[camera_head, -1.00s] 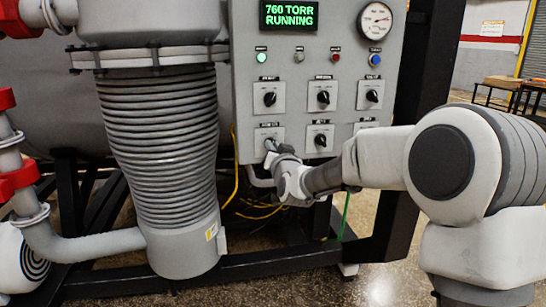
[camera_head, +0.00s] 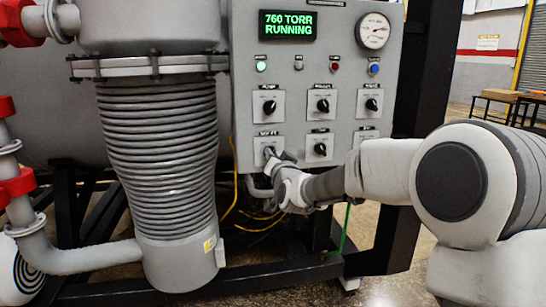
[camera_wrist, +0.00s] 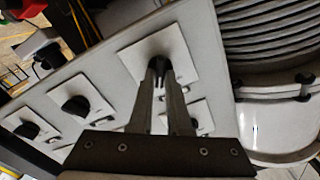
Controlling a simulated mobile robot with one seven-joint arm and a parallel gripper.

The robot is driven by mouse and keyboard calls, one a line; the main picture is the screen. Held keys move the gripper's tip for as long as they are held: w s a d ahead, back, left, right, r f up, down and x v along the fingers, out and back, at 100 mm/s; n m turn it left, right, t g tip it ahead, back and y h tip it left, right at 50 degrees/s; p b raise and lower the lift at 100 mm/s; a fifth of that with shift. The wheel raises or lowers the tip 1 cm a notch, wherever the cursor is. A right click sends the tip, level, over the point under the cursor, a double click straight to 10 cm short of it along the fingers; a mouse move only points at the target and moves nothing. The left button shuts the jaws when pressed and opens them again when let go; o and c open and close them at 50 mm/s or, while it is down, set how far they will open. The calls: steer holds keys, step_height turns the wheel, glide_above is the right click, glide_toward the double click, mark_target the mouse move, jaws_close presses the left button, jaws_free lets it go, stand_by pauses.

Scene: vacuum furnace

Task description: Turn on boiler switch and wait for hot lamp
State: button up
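The grey control panel (camera_head: 338,82) carries rotary switches on white plates in two rows. My gripper (camera_head: 272,156) reaches the lower-left switch (camera_head: 268,151). In the wrist view, my gripper's (camera_wrist: 161,75) two fingertips are close together at that switch's dark knob (camera_wrist: 158,63), one on each side. Whether they press on it is not clear. Along the panel top are a glowing green lamp (camera_head: 261,66), a grey one (camera_head: 298,65), a dull red one (camera_head: 334,66) and a blue one (camera_head: 374,68). Labels are too small to read, so I cannot tell which is the hot lamp or boiler switch.
The display (camera_head: 288,25) reads "760 TORR RUNNING" beside a round gauge (camera_head: 373,31). A ribbed grey column (camera_head: 157,150) stands left of the panel, close to my gripper. A black frame post (camera_head: 412,60) is at the panel's right. Neighbouring switches (camera_head: 320,147) are nearby.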

steer(key=o, duration=0.4)
steer(key=shift+c, duration=0.2)
steer(key=p+v, duration=0.2)
steer(key=v, duration=1.5)
steer(key=shift+s, duration=0.2)
steer(key=shift+d+r, duration=0.1)
